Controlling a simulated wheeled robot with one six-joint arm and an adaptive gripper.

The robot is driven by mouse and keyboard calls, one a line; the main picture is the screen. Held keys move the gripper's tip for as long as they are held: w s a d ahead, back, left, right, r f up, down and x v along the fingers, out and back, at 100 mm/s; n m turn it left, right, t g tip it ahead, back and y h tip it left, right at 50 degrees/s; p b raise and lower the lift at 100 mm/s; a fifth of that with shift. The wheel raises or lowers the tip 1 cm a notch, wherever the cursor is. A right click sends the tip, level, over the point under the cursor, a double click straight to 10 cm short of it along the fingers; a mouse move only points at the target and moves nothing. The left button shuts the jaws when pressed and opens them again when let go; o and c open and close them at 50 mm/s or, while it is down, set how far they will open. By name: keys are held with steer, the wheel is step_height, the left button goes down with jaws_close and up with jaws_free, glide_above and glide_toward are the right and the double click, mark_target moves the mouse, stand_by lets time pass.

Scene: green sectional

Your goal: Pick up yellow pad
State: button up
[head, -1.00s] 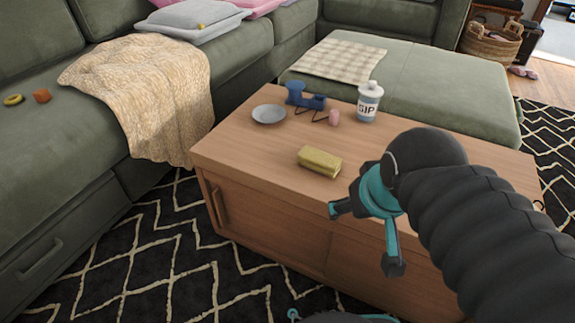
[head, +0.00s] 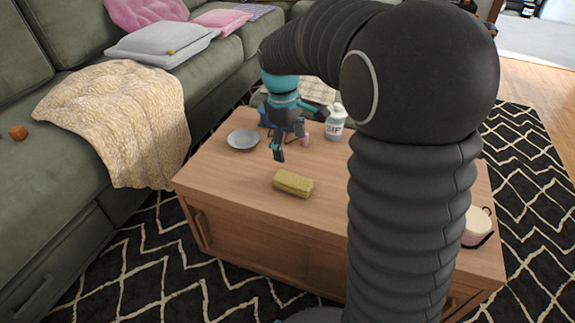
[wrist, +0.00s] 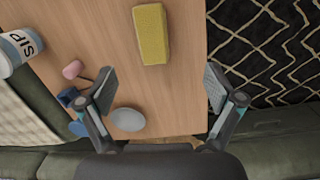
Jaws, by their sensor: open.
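The yellow pad (head: 293,183) is a small oblong block lying on the wooden coffee table (head: 235,195), near its front edge. In the wrist view the pad (wrist: 151,34) lies at the upper middle, beyond the fingertips and a little left of the middle of the gap between them. My gripper (head: 288,142) is above the table, behind the pad in the head view, pointing down. Its fingers are spread, and the gripper is open and empty in the wrist view (wrist: 160,85). The pad is fully visible and apart from the fingers.
A grey plate (head: 243,139), a blue object (wrist: 68,97), a pink item (wrist: 72,69) and a white SIP bottle (head: 334,124) stand toward the table's back. The table around the pad is clear. A green sofa (head: 60,200) borders the left.

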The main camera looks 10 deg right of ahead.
steer(key=w, duration=0.2)
steer(key=n, duration=0.1)
glide_above(293, 180)
steer(key=shift+g, duration=0.4)
steer(key=f, duration=0.9)
steer(key=shift+a+f, duration=0.25)
steer(key=shift+a, duration=0.15)
steer(key=shift+d+f+b, duration=0.2)
steer(key=shift+f+b, duration=0.1)
steer(key=shift+f, duration=1.1)
steer(key=shift+d+f+b, duration=0.2)
steer(key=shift+f+b, duration=0.05)
steer(key=shift+f, duration=1.1)
steer(key=c, duration=1.1)
